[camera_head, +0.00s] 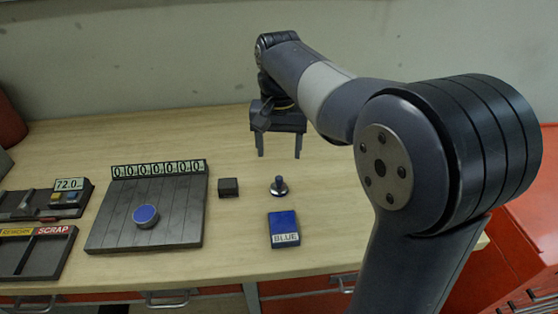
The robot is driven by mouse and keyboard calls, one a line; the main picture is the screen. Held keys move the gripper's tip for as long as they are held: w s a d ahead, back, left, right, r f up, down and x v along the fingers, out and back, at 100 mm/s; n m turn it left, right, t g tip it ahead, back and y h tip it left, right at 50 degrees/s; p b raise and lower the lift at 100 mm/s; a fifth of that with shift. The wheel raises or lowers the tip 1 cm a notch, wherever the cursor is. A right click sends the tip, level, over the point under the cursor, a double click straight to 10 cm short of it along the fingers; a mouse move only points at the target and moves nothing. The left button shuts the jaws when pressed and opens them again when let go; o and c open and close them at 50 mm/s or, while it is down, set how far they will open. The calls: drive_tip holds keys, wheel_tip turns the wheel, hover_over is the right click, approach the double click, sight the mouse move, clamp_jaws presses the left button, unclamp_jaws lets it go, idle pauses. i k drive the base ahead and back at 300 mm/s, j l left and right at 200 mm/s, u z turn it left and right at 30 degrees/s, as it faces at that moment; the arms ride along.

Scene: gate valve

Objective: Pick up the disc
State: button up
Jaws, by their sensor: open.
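My gripper (279,148) points down over the back middle of the bench. Its two fingers are apart with nothing between them. It is well to the right of and behind the disc, and apart from it. A small dark round piece with an upright knob (279,186) stands on the bench in front of my gripper.
A blue block labelled BLUE (284,229) lies near the front. A small dark block (228,187) sits right of the board. A row of number tiles (158,169) lines the board's back. A REWORK/SCRAP tray (38,253) and a 72.0 display unit (68,197) are far left.

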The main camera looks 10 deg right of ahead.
sight(145, 215)
drive_tip(key=u, duration=1.5)
